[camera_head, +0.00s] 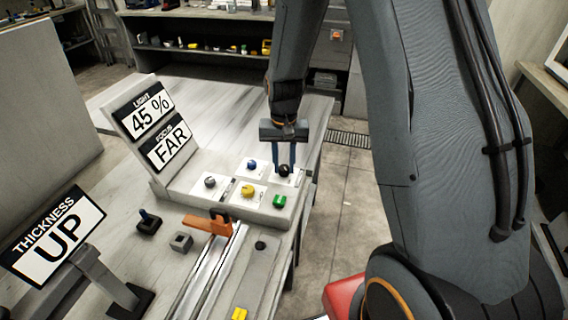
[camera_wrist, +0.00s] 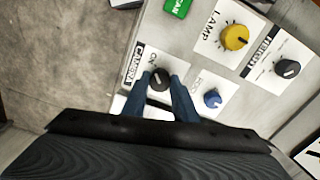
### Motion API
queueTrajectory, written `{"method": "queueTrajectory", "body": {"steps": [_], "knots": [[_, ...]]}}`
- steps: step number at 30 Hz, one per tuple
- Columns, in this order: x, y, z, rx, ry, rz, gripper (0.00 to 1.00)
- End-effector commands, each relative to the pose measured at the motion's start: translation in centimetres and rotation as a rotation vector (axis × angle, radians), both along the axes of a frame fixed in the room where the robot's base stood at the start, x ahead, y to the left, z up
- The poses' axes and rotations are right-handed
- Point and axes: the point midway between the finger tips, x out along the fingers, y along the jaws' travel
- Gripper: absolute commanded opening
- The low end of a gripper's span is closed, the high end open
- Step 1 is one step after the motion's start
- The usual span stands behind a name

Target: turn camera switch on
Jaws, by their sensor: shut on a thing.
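The camera switch is a small black knob (camera_wrist: 159,80) on a white plate marked CAMERA, with ON printed beside it in the wrist view. In the head view the black knob (camera_head: 284,171) is at the right end of the sloped control panel (camera_head: 262,211). My gripper (camera_wrist: 160,82) has its two blue fingers on either side of the knob and is shut on it. In the head view my gripper (camera_head: 284,163) points down onto the knob from above. I cannot tell clearly which way the knob's mark points.
Close by on the panel are a blue knob (camera_head: 251,165), a yellow LAMP knob (camera_head: 247,190), a grey knob (camera_head: 210,183) and a green SCAN button (camera_head: 279,201). Signs read 45 % (camera_head: 145,110) and FAR (camera_head: 168,148). An orange clamp (camera_head: 208,223) stands in front. Floor lies right of the table.

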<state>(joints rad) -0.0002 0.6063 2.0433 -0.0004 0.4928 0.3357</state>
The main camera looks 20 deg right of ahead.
Motion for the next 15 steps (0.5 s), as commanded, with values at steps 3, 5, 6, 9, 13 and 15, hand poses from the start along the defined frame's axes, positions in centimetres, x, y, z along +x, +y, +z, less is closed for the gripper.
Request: {"method": "queueTrajectory", "body": {"steps": [3, 5, 6, 9, 13, 15], "knots": [[0.21, 0.0, 0.19, 0.0, -0.005, -0.008, 0.03], [0.22, 0.0, 0.19, 0.0, -0.005, -0.009, 0.03], [0.22, 0.01, 0.19, 0.0, -0.005, -0.009, 0.03], [0.22, 0.01, 0.19, 0.0, -0.005, -0.009, 0.03], [0.23, 0.0, 0.19, 0.0, -0.005, -0.009, 0.29], [0.19, 0.0, 0.17, 0.001, -0.004, -0.008, 0.41]]}}
